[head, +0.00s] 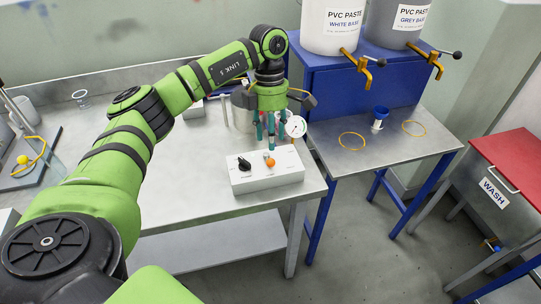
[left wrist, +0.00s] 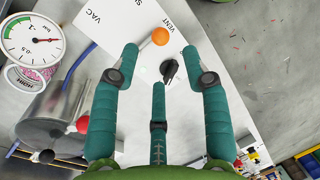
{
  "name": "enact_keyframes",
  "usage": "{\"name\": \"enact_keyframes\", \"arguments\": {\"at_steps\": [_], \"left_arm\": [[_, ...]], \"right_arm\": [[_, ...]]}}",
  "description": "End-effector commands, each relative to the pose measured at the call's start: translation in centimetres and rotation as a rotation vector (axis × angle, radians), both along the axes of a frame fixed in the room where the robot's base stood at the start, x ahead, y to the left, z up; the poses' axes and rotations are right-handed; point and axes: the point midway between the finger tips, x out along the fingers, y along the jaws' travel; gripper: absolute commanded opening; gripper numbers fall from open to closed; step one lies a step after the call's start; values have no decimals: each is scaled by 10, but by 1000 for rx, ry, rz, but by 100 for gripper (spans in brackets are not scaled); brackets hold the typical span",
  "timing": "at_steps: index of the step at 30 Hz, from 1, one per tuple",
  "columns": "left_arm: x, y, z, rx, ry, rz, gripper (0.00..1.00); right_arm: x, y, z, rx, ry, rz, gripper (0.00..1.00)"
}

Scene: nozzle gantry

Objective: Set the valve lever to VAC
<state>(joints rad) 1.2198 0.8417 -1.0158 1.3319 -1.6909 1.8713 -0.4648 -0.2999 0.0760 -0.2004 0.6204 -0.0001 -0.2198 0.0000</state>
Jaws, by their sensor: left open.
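The white valve box (head: 262,177) stands near the right end of the steel bench. Its lever has an orange ball knob (head: 269,161), which also shows in the left wrist view (left wrist: 160,37) close to the VENT label (left wrist: 168,21). The VAC label (left wrist: 95,16) is to the left of the ball there. The lever's pivot end is partly hidden by a finger. My left gripper (head: 270,142) is open and empty above the box, its teal fingers pointing down. In the wrist view its fingertips (left wrist: 160,62) are spread below the ball. My right gripper is not in view.
A black rotary knob (head: 244,163) sits beside the lever. A pressure gauge (head: 295,126) and a metal pot (left wrist: 62,110) stand close behind. A blue-legged table (head: 385,150) with paste buckets (head: 332,25) is at the right. The bench front is clear.

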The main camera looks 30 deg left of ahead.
Motion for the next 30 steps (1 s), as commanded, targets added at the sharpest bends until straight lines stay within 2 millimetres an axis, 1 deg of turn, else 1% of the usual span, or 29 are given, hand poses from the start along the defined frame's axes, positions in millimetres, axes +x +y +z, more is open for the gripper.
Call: {"name": "enact_keyframes", "arguments": {"at_steps": [1,4,9,15,19,25,26,27,29,30], "left_arm": [[-2,3,-2,10,8,2,47],[-4,2,-12,11,11,0,47],[-9,-2,-38,8,10,-1,47],[-11,-6,-61,7,8,-1,47],[-11,-7,-67,6,5,-2,47],[-11,-7,-68,6,5,-1,47],[-11,-7,-68,6,5,-1,43],[-11,-7,-68,6,4,0,27],[-11,-7,-68,6,4,0,3],[-11,-7,-68,6,4,0,0]], "right_arm": [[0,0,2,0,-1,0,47],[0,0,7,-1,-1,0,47],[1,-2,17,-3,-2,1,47],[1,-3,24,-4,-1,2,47],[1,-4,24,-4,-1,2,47],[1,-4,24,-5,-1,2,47],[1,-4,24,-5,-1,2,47],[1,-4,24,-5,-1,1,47],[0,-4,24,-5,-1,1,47],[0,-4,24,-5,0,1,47]]}}
